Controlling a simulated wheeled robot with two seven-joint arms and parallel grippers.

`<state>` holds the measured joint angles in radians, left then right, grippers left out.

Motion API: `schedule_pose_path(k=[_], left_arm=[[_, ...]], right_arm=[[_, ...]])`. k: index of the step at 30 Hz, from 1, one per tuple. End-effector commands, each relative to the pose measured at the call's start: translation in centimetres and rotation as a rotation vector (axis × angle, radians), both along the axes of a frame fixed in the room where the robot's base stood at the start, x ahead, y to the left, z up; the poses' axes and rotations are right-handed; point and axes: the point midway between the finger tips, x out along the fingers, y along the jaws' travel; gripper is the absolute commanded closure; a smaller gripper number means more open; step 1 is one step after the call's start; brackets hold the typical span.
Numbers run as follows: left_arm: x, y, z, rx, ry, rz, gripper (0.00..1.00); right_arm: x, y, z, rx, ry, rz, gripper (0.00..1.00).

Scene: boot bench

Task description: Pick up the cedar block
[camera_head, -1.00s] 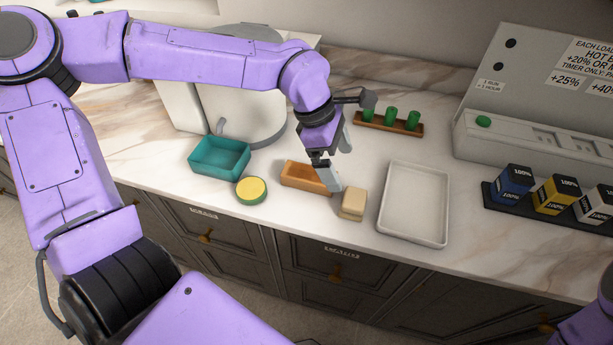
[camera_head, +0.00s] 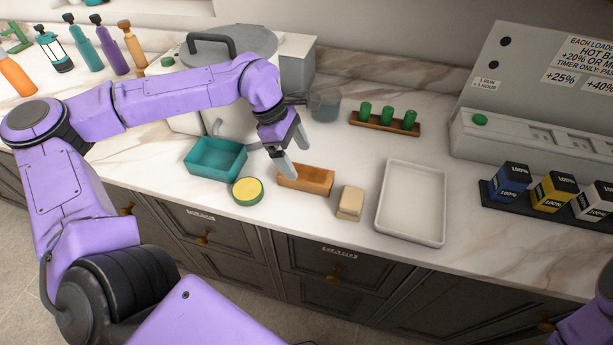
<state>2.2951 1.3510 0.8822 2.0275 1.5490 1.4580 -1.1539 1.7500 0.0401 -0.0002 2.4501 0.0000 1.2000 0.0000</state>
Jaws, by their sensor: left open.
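Two things could be the cedar block, and I cannot tell which from the picture. One is a small pale beige block (camera_head: 350,203) lying on the marble counter left of the white tray. The other is an orange-brown wooden box-like piece (camera_head: 305,181) just left of it. My left gripper (camera_head: 292,152) is open and empty, its fingers pointing down. In the picture, one fingertip overlaps the back left end of the orange-brown piece; I cannot tell if they touch. My right gripper is not in view.
A shallow white tray (camera_head: 412,203), a teal bin (camera_head: 215,160) and a round yellow-green tin (camera_head: 247,191) stand nearby. Behind are a wooden rack with green pegs (camera_head: 385,121) and a grey pot (camera_head: 325,105). Small boxes (camera_head: 553,192) stand right. The counter's front edge is close.

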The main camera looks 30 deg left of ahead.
Motion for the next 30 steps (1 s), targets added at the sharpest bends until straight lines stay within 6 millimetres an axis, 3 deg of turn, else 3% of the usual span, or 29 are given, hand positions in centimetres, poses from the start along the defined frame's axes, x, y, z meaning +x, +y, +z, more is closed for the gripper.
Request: schedule_pose_path(k=[9,13,30], left_arm=[[0.0,-2.3,-4.0,-0.001,0.007,-0.002,0.11],[0.3,-2.8,-5.8,-0.001,0.003,0.000,0.11],[0.4,-2.9,-6.3,-0.002,0.000,0.001,0.11]], right_arm=[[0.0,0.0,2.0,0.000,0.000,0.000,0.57],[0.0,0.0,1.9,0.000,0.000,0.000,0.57],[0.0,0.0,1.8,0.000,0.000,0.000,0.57]])
